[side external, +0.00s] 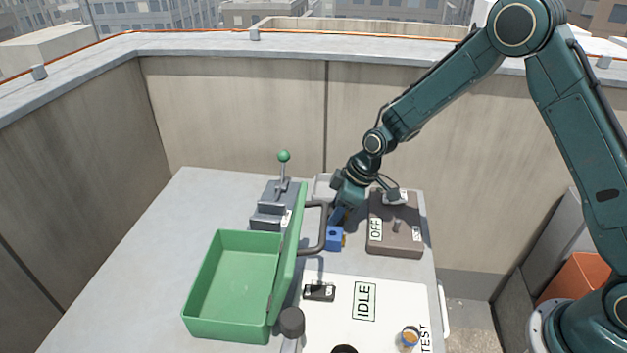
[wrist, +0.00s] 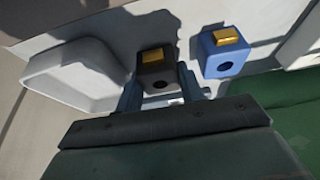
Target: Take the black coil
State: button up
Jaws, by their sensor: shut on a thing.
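The black coil (wrist: 157,76), a dark block with a brass top piece and a round hole, sits between the two fingers of my gripper (wrist: 160,88) in the wrist view. The fingers are shut on its sides. In the side view my gripper (side external: 340,213) is low over the far part of the table, and the black coil is hidden there. I cannot tell whether it touches the table. A blue coil (wrist: 222,57) of similar shape stands just right of it, apart from the fingers; it also shows in the side view (side external: 334,239).
A white tray (wrist: 62,80) lies left of the gripper. The open green case (side external: 232,285) with its raised lid stands close by. A lever unit (side external: 273,207) and a brown box marked OFF (side external: 394,236) flank the gripper. A white IDLE panel (side external: 390,300) lies in front.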

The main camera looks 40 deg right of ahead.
notch_tip(320, 180, up, 19)
jog(key=shift+r, duration=0.2)
dwell(0.4)
dwell(0.5)
